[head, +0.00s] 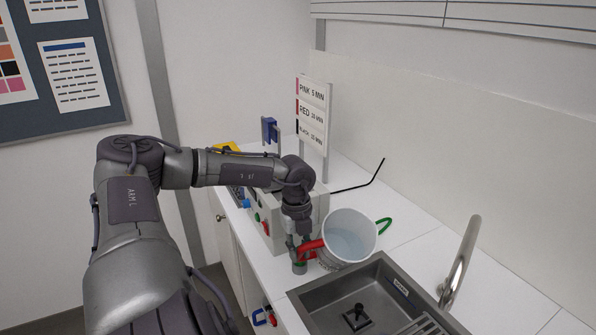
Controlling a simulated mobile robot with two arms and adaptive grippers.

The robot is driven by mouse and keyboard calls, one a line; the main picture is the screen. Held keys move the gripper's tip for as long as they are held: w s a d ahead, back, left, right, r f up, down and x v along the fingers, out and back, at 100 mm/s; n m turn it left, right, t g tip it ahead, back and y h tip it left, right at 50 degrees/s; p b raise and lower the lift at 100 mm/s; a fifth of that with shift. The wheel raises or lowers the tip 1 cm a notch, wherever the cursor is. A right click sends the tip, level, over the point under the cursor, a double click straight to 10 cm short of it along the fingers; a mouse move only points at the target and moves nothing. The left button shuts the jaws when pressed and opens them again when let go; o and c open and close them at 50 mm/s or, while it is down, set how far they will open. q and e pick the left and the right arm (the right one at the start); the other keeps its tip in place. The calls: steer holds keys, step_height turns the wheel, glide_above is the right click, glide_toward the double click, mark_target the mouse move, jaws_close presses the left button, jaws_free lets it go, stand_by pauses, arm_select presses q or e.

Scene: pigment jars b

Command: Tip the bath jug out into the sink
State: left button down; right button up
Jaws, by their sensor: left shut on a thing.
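The bath jug (350,236) is a white round vessel with a red handle on its left and a green handle at its upper right. Its open mouth faces up towards me, with a pale bluish inside; I cannot tell how full it is. My left gripper (302,254) is shut on the red handle, at the jug's left side. The jug is just beyond the back left corner of the grey sink (312,291); whether its base touches the counter is hard to tell. My right gripper is not in view.
A curved metal tap (459,262) stands at the sink's right. A dark plug-like piece (357,317) lies in the basin. A grey control box (268,206) and a timing sign (312,116) stand behind my arm. The white counter right of the jug is clear.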

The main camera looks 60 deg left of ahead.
arm_select(q)
steer(key=y+b, duration=0.1)
steer(key=y, duration=0.2)
steer(key=shift+w+d+f+t+b, duration=0.15)
steer(key=shift+d+t+b, duration=0.15)
steer(key=shift+d+b, duration=0.05)
steer(key=y+b, duration=0.1)
steer(key=y, duration=0.1)
steer(key=shift+d+f+y+b, duration=0.3)
steer(key=shift+d+f+b, duration=0.1)
steer(key=shift+r+t+y, duration=0.1)
steer(key=shift+t+y, duration=0.2)
steer(key=shift+s+d+f+y+b, duration=0.2)
steer(key=shift+s+f+y+b, duration=0.3)
steer(key=shift+b, duration=2.1)
steer(key=shift+d+f+t+y+p, duration=0.2)
steer(key=shift+d+y+p, duration=0.6)
steer(key=shift+p, duration=1.25)
steer(key=shift+d+f+t+y+p, duration=0.15)
steer(key=shift+d+t+y+p, duration=0.1)
steer(key=shift+y+p, duration=1.45)
steer(key=shift+d+f+t+y+p, duration=0.15)
steer(key=shift+d+y+p, duration=0.5)
steer(key=shift+p, duration=1.75)
